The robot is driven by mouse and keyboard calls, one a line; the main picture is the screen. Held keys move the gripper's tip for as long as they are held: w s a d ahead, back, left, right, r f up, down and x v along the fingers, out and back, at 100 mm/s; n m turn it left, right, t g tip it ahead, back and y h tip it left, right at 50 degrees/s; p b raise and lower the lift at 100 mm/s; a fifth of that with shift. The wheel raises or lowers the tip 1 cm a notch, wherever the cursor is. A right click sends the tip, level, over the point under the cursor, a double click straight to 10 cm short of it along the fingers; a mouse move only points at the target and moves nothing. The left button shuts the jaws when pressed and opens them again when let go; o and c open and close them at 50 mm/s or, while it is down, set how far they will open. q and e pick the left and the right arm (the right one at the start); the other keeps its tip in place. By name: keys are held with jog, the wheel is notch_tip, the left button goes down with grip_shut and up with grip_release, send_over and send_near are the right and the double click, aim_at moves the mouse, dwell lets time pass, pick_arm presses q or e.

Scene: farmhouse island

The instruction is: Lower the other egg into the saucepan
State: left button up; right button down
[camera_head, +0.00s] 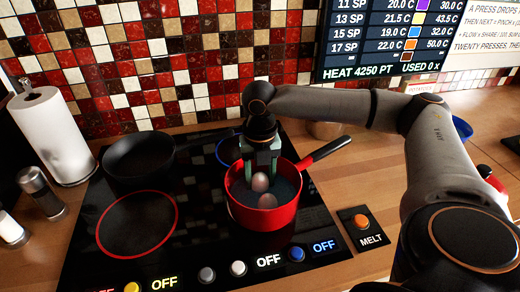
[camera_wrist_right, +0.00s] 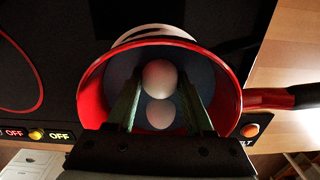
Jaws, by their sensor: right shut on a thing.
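The red saucepan (camera_head: 258,219) stands on the black hob, and its rim also shows in the right wrist view (camera_wrist_right: 88,95). My right gripper (camera_head: 261,172) points down into the saucepan, shut on a pale egg (camera_head: 260,182). In the right wrist view that egg (camera_wrist_right: 159,76) sits between the two green fingertips, inside the rim outline. A second egg (camera_head: 267,201) lies in the saucepan, just nearer the front; it also shows in the right wrist view (camera_wrist_right: 160,114). I cannot tell whether the two eggs touch. My left gripper is not in view.
The saucepan's handle (camera_head: 328,149) points to the back right. A black pan (camera_head: 138,157) stands at the hob's back left, and a red-ringed zone (camera_head: 137,224) before it is bare. Knobs line the front. A MELT button (camera_head: 361,222) is at the right.

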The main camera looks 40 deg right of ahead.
aim_at(260, 174)
jog(key=shift+f, duration=0.4)
dwell(0.3)
jog(key=shift+c, duration=1)
grip_release()
notch_tip(260, 174, up, 12)
jog(key=shift+p, duration=0.55)
jog(key=shift+r, duration=0.25)
